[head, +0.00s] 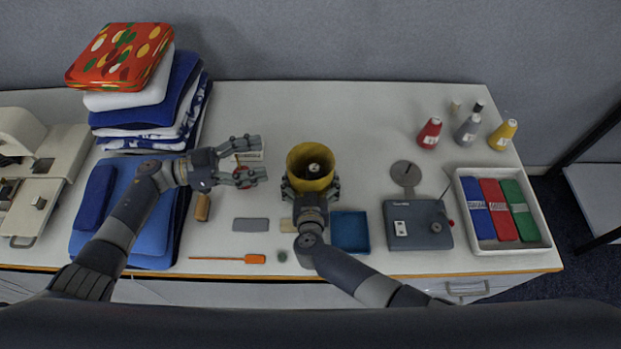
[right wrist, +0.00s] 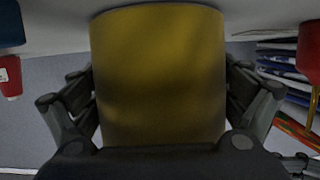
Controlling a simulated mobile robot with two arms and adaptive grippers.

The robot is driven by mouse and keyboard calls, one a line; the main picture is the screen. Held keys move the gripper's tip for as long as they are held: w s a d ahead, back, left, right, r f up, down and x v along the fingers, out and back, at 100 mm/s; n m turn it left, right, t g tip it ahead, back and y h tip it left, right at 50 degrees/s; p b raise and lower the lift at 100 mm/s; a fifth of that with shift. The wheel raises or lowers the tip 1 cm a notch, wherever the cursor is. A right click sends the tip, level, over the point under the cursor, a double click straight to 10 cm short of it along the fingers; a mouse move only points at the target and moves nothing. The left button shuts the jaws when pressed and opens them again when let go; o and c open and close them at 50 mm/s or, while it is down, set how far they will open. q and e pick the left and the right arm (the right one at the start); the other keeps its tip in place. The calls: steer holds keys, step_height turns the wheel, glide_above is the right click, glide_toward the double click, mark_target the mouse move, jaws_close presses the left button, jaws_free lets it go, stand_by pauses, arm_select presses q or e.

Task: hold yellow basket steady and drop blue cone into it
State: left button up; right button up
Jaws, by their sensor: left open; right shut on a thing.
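The yellow basket (head: 297,160) stands near the middle of the table, its round mouth facing up. My right gripper (head: 311,187) is shut on it, with fingers on both sides. In the right wrist view the basket's yellow wall (right wrist: 160,75) fills the space between the fingers. A small pale, round thing with a dark centre (head: 314,168) shows inside the basket. I cannot tell whether it is the blue cone; no clearly blue cone shows elsewhere. My left gripper (head: 255,160) is open and empty to the left of the basket, apart from it.
A blue tray (head: 350,232), a grey device (head: 418,225) and a white bin (head: 540,243) lie to the right. Folded cloths (head: 150,115) are stacked at left.

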arm_select(q)
steer(key=shift+s+a, duration=0.1)
steer(key=shift+a, duration=0.3)
arm_select(e)
steer(key=o, duration=0.8)
steer(key=shift+c, duration=0.2)
steer(key=v, duration=1.2)
